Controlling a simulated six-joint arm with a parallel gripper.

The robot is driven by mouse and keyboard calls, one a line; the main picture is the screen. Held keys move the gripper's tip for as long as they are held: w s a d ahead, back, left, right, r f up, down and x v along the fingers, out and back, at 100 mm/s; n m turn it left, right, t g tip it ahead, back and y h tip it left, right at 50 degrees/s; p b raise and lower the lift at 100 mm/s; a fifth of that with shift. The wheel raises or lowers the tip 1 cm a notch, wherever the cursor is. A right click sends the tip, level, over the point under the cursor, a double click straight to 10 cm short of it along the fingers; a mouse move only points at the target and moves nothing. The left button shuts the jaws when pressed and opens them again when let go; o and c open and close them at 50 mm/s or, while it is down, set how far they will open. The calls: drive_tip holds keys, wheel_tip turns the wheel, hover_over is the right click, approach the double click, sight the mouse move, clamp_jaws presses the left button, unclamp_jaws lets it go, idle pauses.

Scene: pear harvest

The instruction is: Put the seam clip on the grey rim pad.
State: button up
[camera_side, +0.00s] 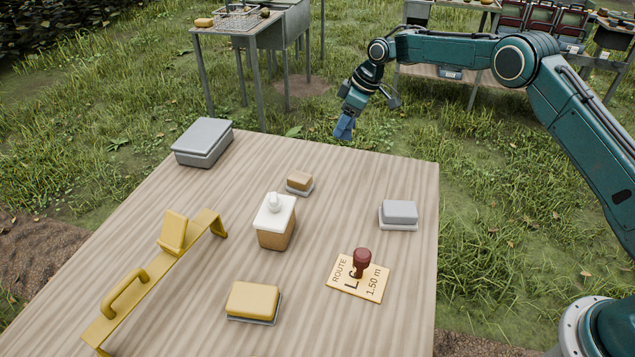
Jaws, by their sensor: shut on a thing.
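My gripper (347,113) is above the far edge of the table, pointing down and slightly left. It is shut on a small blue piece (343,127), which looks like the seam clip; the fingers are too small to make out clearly. A grey block on a thin grey base (399,213), which looks like the grey rim pad, lies at the right of the table. Its top is bare. The gripper is up and to the left of it in the picture, well apart.
A white-topped brown container (275,222), a brown block (299,181), a yellow block (252,300) and a route card (357,278) with a dark red knob (361,260) stand around. A yellow handled bracket (150,277) lies left, a grey box (203,141) far left. Bare wood separates them.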

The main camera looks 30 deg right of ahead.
drive_tip(key=s+r, duration=0.9)
wheel_tip(320, 180, up, 4)
hover_over(390, 206)
drive_tip(key=d, duration=0.1)
drive_tip(key=shift+s+d+f, duration=0.15)
drive_tip(key=shift+s+d, duration=0.05)
drive_tip(key=shift+s, duration=0.4)
wheel_tip(390, 206, down, 16)
drive_tip(key=shift+f, duration=0.1)
drive_tip(key=shift+f, duration=1.9)
